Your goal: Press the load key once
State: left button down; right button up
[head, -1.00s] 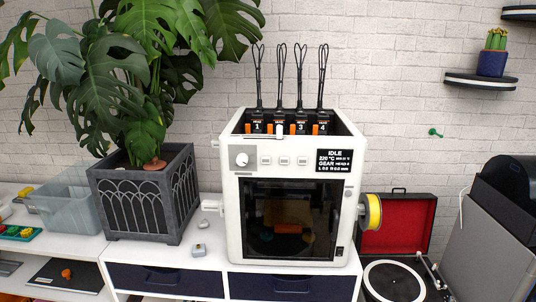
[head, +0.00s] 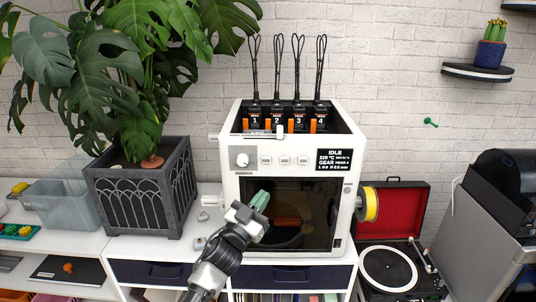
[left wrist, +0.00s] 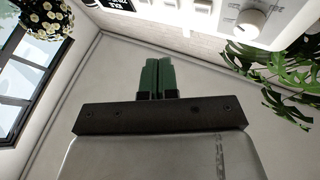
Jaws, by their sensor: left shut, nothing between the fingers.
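The white printer (head: 229,215) stands on the white cabinet. Its front panel has a round knob (head: 242,160) and a row of three small keys: a left key (head: 266,161), a middle key (head: 285,161) and a right key (head: 303,161). The key labels are too small to read, so I cannot tell which is the load key. A dark display (head: 334,161) reads IDLE. My left gripper (head: 261,200) is shut and empty, in front of the printer's window and below the keys, apart from them. Its green fingers also show in the left wrist view (left wrist: 157,78). My right gripper is not in view.
Numbered heads (head: 277,120) with black cable loops stand in the printer's top. A yellow spool (head: 371,204) sticks out at its right side. A plant in a dark planter (head: 143,195) stands to the left, and a red-lined record player (head: 391,270) to the right.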

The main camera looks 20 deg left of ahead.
aim_at(266, 160)
pick_arm(q)
jog(key=shift+m+h, duration=0.4)
jog(key=shift+h, duration=0.4)
jog(key=r, duration=0.4)
jog(key=shift+d+r, duration=0.15)
jog(key=shift+d, duration=0.1)
jog(key=shift+w+a+b, duration=0.4)
jog(key=shift+w+b, duration=0.4)
jog(key=shift+w, duration=0.6)
jog(key=shift+w+a+b, duration=0.4)
jog(key=shift+w+b, duration=0.4)
jog(key=shift+w, duration=0.6)
jog(key=shift+w+a+b, duration=0.4)
jog(key=shift+w+b, duration=0.4)
jog(key=shift+w, duration=0.6)
jog(key=shift+w, duration=0.1)
jog(key=shift+w+a, duration=0.15)
jog(key=shift+w, duration=0.15)
